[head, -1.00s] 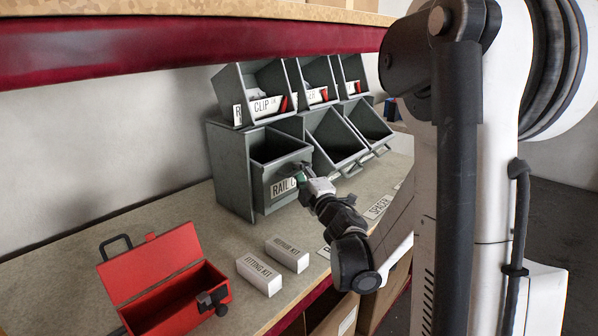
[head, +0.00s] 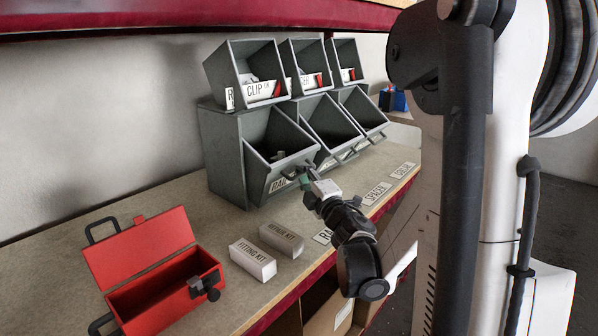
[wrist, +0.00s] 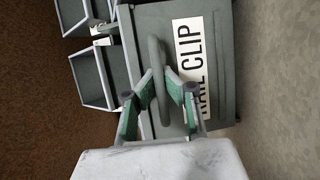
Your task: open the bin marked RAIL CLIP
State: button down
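The RAIL CLIP bin (head: 282,176) is the lower left bin of the grey rack. Its front is tilted out and down, and its inside shows in the head view, with something small and dark in it. In the wrist view, its front (wrist: 215,25) carries the white RAIL CLIP label (wrist: 193,55) and a curved grey handle (wrist: 157,55). My gripper (wrist: 161,80) has its green-padded fingers closed around this handle. In the head view my gripper (head: 306,181) is at the bin's front and partly covers the label.
Two other tilted lower bins (head: 335,128) stand to the right, with a row of labelled upper bins (head: 248,75) above. An open red toolbox (head: 150,255) and two white boxes, FITTING KIT (head: 252,260) and REPAIR KIT (head: 281,240), lie on the bench nearer the camera.

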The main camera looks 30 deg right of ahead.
jog(key=shift+s+d+f+b, duration=0.1)
jog(key=shift+s+f+b, duration=0.25)
jog(key=shift+f+b, duration=0.25)
jog(key=shift+s+d+f+b, duration=0.1)
jog(key=shift+s+f+b, duration=0.25)
jog(key=shift+f, duration=0.45)
jog(key=c, duration=2.2)
grip_release()
jog(key=shift+s+r, duration=0.1)
jog(key=shift+c, duration=0.2)
jog(key=o, duration=0.4)
jog(key=s, duration=0.3)
jog(key=s+f, duration=0.1)
jog(key=s, duration=0.3)
jog(key=shift+s+a+f, duration=0.15)
jog(key=shift+a+f, duration=0.05)
